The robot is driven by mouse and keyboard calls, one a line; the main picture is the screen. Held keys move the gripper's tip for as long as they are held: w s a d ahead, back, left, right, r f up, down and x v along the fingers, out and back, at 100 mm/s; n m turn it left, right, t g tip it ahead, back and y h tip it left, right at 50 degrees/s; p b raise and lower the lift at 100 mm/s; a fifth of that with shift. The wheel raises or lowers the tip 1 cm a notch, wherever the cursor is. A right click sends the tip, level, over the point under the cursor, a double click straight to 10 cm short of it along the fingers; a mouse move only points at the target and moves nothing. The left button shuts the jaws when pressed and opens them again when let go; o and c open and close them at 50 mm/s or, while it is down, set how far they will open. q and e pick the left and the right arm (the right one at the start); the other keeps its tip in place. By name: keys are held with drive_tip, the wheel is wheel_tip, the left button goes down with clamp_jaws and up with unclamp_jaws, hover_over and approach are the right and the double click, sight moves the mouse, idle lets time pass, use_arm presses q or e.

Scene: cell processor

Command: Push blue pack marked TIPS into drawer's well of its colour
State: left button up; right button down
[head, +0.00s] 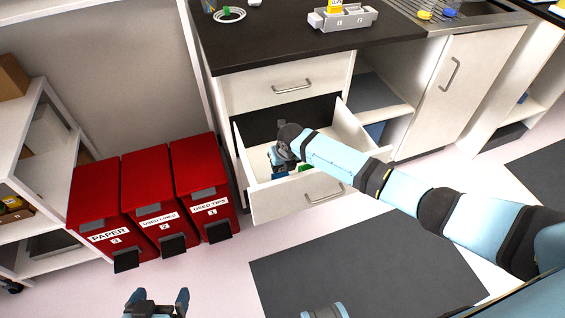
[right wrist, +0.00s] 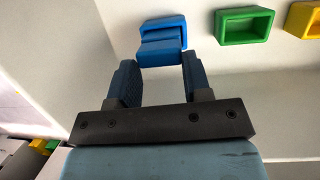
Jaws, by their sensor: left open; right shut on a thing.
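The drawer (head: 270,205) is pulled open below the counter. My right arm reaches into it from the right, and its gripper (right wrist: 160,72) is shut on the blue pack (right wrist: 160,53). In the right wrist view the pack is between the fingertips, directly against the blue well (right wrist: 163,22) and overlapping its near side. I cannot tell how deep the pack sits, and no TIPS marking shows. In the head view the arm hides most of the pack and wells. My left gripper (head: 157,300) is open and empty, low over the floor, away from the drawer.
A green well (right wrist: 244,26) and a yellow well (right wrist: 305,19) stand right of the blue one in the right wrist view. Red bins (head: 205,180) stand left of the drawer. The dark countertop (head: 285,50) is above it, and a dark floor mat (head: 365,270) lies in front.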

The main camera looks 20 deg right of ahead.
use_arm(q)
drive_tip(key=shift+f, duration=0.1)
use_arm(e)
drive_tip(key=shift+f, duration=0.35)
idle(0.3)
drive_tip(key=shift+c, duration=2.4)
unclamp_jaws()
use_arm(q)
drive_tip(key=shift+s+a+r+p, duration=0.15)
drive_tip(key=shift+r+p, duration=0.85)
drive_tip(key=shift+p, duration=0.55)
use_arm(e)
drive_tip(key=v, duration=1.4)
